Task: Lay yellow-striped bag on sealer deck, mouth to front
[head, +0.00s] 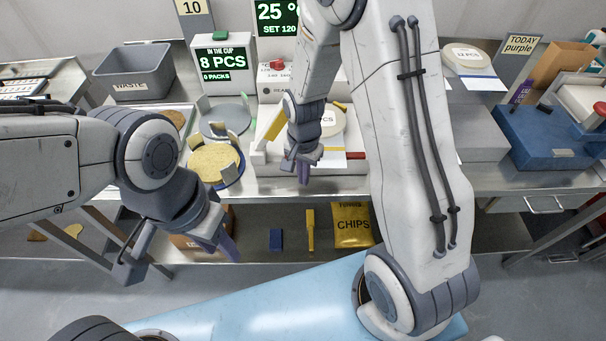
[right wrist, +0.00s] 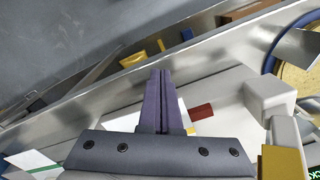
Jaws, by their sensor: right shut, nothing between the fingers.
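The sealer (head: 272,84) is the pale machine at the back centre, under a screen reading 25 ° and SET 120. Its pale deck (head: 262,157) is partly hidden by my right arm. No bag with clear yellow stripes can be made out. A white flat sheet (head: 330,167) lies by the deck's front, with a red piece (head: 355,155) beside it; the red piece also shows in the right wrist view (right wrist: 202,111). My right gripper (head: 303,172) is shut and empty over the front of this area. My left gripper (head: 180,252) is open and empty, in front of the bench.
A plate of yellow chips (head: 212,163) sits left of the sealer. A grey waste bin (head: 135,72) stands at the back left. A gold CHIPS bag (head: 352,226) is on the lower shelf.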

